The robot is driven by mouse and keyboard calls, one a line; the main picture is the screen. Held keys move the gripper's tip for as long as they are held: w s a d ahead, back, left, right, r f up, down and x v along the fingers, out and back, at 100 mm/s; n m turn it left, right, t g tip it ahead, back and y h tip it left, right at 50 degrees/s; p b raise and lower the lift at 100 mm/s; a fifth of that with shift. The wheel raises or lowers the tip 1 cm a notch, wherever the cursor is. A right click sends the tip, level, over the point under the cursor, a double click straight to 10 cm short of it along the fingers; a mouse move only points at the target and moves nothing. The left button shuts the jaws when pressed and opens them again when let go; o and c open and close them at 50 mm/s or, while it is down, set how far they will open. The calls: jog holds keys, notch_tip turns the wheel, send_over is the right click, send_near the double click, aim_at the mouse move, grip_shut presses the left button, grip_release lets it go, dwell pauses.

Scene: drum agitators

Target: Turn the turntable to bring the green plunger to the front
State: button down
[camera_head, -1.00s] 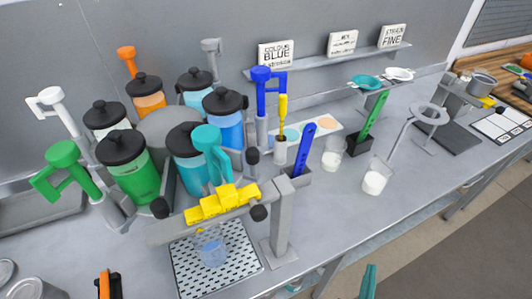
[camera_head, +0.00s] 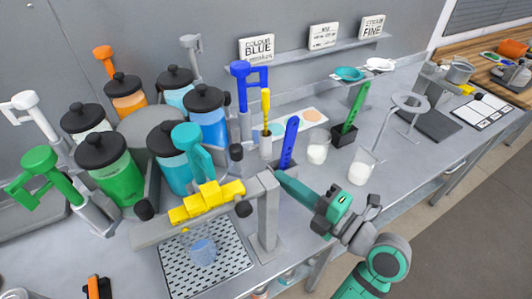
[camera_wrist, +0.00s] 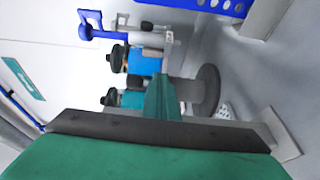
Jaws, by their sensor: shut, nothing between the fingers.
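The turntable carries several lidded drums around a grey round hub (camera_head: 150,125), with a coloured plunger by each drum. The green plunger (camera_head: 40,170) is at the left of the turntable, by the green drum (camera_head: 118,180). The teal plunger (camera_head: 190,142) is at the front, behind the yellow stepped bar (camera_head: 207,202). The blue plunger (camera_head: 242,78) is at the right rear; it also shows in the wrist view (camera_wrist: 92,30). My gripper (camera_head: 280,176) is shut and empty, right of the grey post, apart from the drums and plungers. Its closed fingers (camera_wrist: 163,95) point toward the turntable side.
A grey post (camera_head: 268,215) holds the crossbar over a perforated tray (camera_head: 225,270) with a clear cup (camera_head: 203,252). Blue (camera_head: 289,140) and green (camera_head: 357,105) upright tools and a white-filled glass (camera_head: 361,168) stand to the right. Black knobs flank the bar.

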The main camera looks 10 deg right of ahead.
send_near(240, 142)
jog(key=a, duration=0.3)
jog(key=w, duration=0.4)
jog(key=shift+d+f, duration=0.1)
jog(key=shift+d, duration=0.15)
jog(key=shift+w+d, duration=0.15)
jog(key=shift+w, duration=0.45)
jog(key=shift+w, duration=0.1)
